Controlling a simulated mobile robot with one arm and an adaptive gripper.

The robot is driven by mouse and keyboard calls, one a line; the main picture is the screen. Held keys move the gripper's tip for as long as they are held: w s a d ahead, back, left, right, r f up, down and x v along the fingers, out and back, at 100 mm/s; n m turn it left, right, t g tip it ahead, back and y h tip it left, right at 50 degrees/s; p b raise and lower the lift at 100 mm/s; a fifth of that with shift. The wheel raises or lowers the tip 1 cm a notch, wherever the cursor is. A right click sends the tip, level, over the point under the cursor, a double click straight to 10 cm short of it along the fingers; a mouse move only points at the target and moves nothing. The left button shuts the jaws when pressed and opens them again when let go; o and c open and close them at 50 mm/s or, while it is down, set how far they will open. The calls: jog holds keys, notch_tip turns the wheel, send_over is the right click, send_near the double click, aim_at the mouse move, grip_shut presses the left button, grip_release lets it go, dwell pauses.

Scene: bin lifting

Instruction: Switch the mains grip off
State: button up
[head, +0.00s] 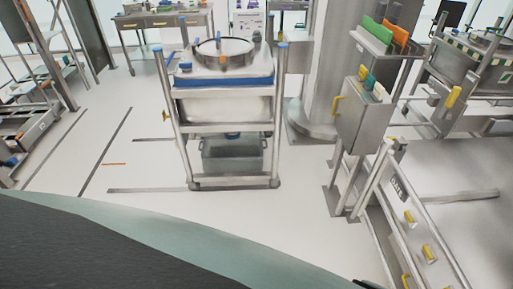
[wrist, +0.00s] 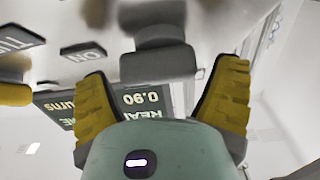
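In the wrist view my gripper (wrist: 165,72) has its two yellow ribbed fingers spread wide apart, with a gap on the inside of each. A dark grey block-like grip (wrist: 158,62) on a pale panel shows between and beyond the fingertips. I cannot tell for sure that it is the mains grip. A dark label reading "ON" upside down (wrist: 84,52) is to its left. A dark plate with upside-down text including "0.90" (wrist: 135,103) is partly hidden behind the gripper. My gripper is not in the head view.
In the wrist view another label (wrist: 18,37) and a yellow part (wrist: 14,94) are at the left. In the head view a steel trolley (head: 228,181) stands mid-floor. A steel cabinet (head: 357,122) and a rail frame with yellow handles (head: 412,222) stand right.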

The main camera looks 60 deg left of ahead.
jog(key=c, duration=0.9)
jog(key=shift+c, duration=0.2)
